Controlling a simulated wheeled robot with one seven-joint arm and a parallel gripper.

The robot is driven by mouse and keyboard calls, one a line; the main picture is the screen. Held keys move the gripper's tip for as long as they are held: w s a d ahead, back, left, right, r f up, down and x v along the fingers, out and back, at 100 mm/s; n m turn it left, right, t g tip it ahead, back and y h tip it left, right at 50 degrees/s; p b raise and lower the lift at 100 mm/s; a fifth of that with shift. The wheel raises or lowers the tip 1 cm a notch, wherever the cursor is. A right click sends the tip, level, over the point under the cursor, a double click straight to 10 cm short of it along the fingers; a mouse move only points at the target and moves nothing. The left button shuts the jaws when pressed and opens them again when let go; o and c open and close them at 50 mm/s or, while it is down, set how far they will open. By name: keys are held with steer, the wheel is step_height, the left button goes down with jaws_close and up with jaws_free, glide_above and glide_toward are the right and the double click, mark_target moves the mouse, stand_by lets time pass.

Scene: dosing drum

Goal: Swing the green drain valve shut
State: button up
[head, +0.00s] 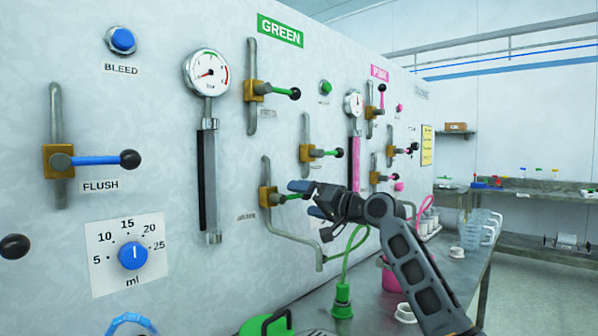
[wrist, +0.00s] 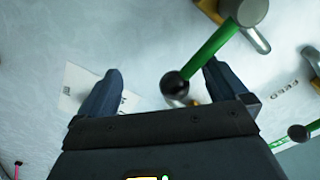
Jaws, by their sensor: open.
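The green drain valve is the lowest valve under the GREEN sign, with a brass body (head: 267,196) on a bent pipe. Its green lever (head: 290,197) points right, roughly level, toward my gripper (head: 307,199); its end is hidden there in the head view. In the wrist view the green lever (wrist: 212,46) runs from the valve hub (wrist: 245,10) down to a black knob (wrist: 174,84). My gripper (wrist: 163,72) is open, and the knob shows between its two fingers, nearer the right one. I cannot tell whether either finger touches the lever.
Another green-lever valve (head: 307,152) sits above right, and one (head: 252,91) higher up. A pipe spout (head: 318,262) hangs below, near a green hose (head: 344,262). Pink valves (head: 375,177) are farther right. White cups (head: 405,312) stand on the metal bench.

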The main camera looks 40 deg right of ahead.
steer(key=shift+a+r+p, duration=0.4)
steer(key=shift+r+p, duration=0.05)
steer(key=s, duration=0.9)
steer(key=shift+d+p, duration=0.2)
steer(key=shift+p, duration=0.2)
